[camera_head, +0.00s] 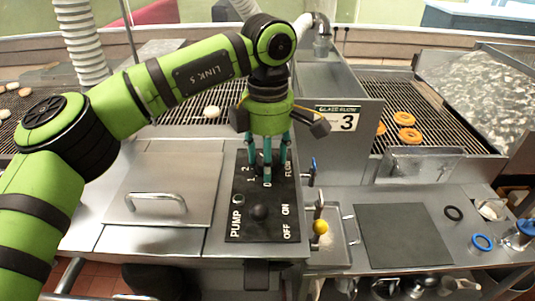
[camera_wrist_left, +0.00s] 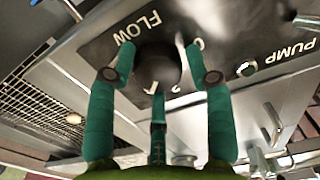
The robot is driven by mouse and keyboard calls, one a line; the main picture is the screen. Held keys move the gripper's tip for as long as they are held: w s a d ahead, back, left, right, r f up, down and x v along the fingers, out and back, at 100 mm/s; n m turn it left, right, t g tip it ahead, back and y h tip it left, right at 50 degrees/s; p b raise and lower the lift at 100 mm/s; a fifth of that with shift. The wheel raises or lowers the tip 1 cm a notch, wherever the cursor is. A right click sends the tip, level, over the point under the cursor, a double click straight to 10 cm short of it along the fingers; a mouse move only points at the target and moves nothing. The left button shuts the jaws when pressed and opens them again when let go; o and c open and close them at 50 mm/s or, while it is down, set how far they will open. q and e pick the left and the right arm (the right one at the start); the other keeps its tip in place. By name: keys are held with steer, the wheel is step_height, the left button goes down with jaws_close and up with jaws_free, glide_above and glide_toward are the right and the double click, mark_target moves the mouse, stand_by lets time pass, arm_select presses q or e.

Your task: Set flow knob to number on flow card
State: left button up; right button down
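The flow card (camera_head: 337,118) reads "GLAZE FLOW" and shows the number 3. The black control panel (camera_head: 240,229) carries the flow and pump controls. In the head view the flow knob is mostly hidden behind my left gripper (camera_head: 268,172), which points down over it; the numbers 2, 1 and 0 show nearby. In the left wrist view the round black flow knob (camera_wrist_left: 157,68) sits between the spread teal fingers of my left gripper (camera_wrist_left: 158,62). The fingers are open around it; I cannot tell whether they touch it. The knob's pointer cannot be made out. My right gripper is out of view.
The black pump knob (camera_head: 260,213) stands on the panel's near part, close to the flow knob. Orange rings (camera_head: 404,118) lie on the right grate. A dark square mat (camera_head: 405,236) is bare.

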arm_select(q)
steer(key=shift+r, duration=0.15)
steer(key=shift+r, duration=0.15)
step_height(320, 180, up, 12)
steer(key=shift+f, duration=0.2)
stand_by(0.3)
steer(key=shift+f, duration=0.1)
